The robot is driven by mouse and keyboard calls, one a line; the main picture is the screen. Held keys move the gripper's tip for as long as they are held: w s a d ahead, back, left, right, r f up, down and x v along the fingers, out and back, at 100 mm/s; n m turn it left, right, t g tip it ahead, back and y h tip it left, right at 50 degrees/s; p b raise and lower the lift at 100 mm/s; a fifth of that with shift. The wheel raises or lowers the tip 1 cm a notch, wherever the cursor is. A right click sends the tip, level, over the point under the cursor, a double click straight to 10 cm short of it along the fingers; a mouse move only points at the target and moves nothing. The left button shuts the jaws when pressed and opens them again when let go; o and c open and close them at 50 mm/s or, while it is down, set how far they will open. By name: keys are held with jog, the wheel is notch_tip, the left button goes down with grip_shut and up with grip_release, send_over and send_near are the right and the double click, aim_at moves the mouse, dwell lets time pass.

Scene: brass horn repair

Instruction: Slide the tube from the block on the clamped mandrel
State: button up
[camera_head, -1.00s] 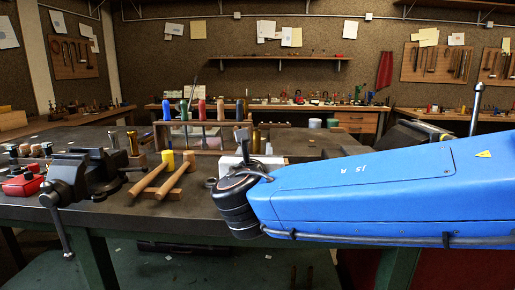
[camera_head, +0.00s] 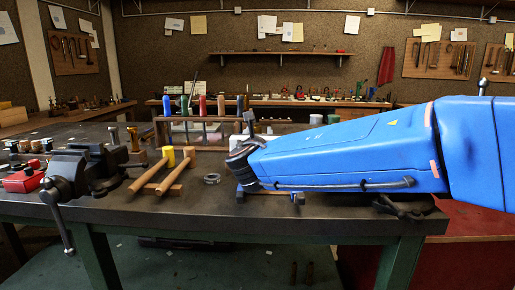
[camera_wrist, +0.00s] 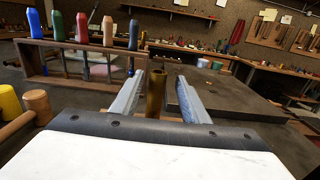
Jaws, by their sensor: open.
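My gripper (camera_wrist: 160,80) is open, with its two pale fingers on either side of an upright brass tube (camera_wrist: 155,95) in the wrist view. Gaps show between the tube and both fingers. The tube's lower end and any block under it are hidden behind my gripper's body. In the head view my arm hides this tube, and only a grey finger (camera_head: 249,122) shows. A dark vise (camera_head: 85,172) stands at the left of the bench. A brown upright rod (camera_head: 113,136) shows just behind it; I cannot tell whether this is the clamped mandrel.
Two mallets (camera_head: 168,175) lie right of the vise, with a metal ring (camera_head: 211,179) beside them. A rack of coloured-handled tools (camera_head: 205,132) stands behind. A brass piece (camera_head: 132,138) stands near the vise. The bench front (camera_head: 170,210) is clear.

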jog(key=shift+w+a, duration=0.1)
jog(key=shift+w, duration=2.55)
jog(key=shift+c, duration=0.2)
grip_shut()
